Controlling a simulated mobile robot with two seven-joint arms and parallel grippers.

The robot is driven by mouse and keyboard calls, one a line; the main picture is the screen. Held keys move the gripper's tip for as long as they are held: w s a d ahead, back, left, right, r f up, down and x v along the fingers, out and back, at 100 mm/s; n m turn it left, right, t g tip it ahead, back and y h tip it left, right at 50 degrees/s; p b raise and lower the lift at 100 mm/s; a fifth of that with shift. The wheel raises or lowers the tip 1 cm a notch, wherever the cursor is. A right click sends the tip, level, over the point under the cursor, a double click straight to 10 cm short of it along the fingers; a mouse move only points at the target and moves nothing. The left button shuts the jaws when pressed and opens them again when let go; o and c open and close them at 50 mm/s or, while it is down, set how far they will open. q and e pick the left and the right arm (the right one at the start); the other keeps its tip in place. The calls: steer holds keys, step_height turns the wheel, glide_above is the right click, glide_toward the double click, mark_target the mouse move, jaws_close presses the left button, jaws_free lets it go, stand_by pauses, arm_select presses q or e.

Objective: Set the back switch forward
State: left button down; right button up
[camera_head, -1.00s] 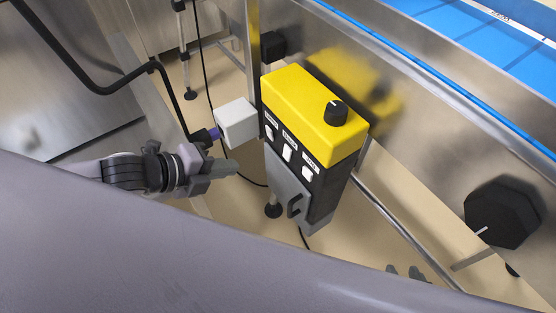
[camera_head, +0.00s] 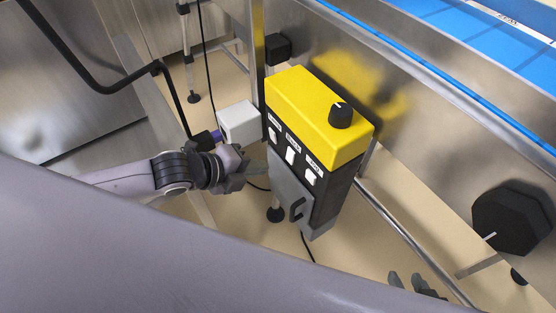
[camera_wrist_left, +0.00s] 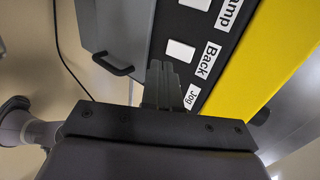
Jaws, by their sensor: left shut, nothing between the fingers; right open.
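The Back switch (camera_head: 290,156) is the white middle one of three on the front of the yellow-topped control box (camera_head: 312,100). In the left wrist view the Back switch (camera_wrist_left: 181,51) sits beside its "Back" label, just beyond my fingertips. My left gripper (camera_head: 262,170) is shut and empty, in front of the box's lower front. In the left wrist view the left gripper (camera_wrist_left: 162,68) covers the place beside the "Jog" label (camera_wrist_left: 192,97), so any switch there is hidden. I cannot tell whether the fingers touch the panel. My right gripper (camera_head: 408,281) is open at the bottom right, partly hidden.
A grey cover with a dark handle (camera_head: 297,209) is below the switches. A black knob (camera_head: 340,115) stands on the yellow top. A white box (camera_head: 239,122) is left of the control box. A blue conveyor (camera_head: 460,35) runs along the back right.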

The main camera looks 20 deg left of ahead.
mark_target(290, 155)
arm_select(q)
steer(key=shift+w+d+f+b, duration=0.1)
steer(key=shift+w+d+f, duration=0.2)
steer(key=shift+w+d, duration=0.4)
steer(key=shift+w+d+f+b, duration=0.15)
steer(key=shift+w+d+f, duration=0.25)
steer(key=shift+w, duration=0.45)
steer(key=shift+w+d+f+b, duration=0.1)
steer(key=shift+w+d+f, duration=0.1)
steer(key=shift+w+d, duration=0.55)
steer(key=shift+w+r+p, duration=0.1)
steer(key=shift+w+p, duration=0.1)
steer(key=shift+p, duration=0.1)
steer(key=shift+d+r+p, duration=0.1)
steer(key=shift+r+p, duration=0.7)
steer(key=shift+p, duration=0.1)
steer(key=shift+f, duration=0.1)
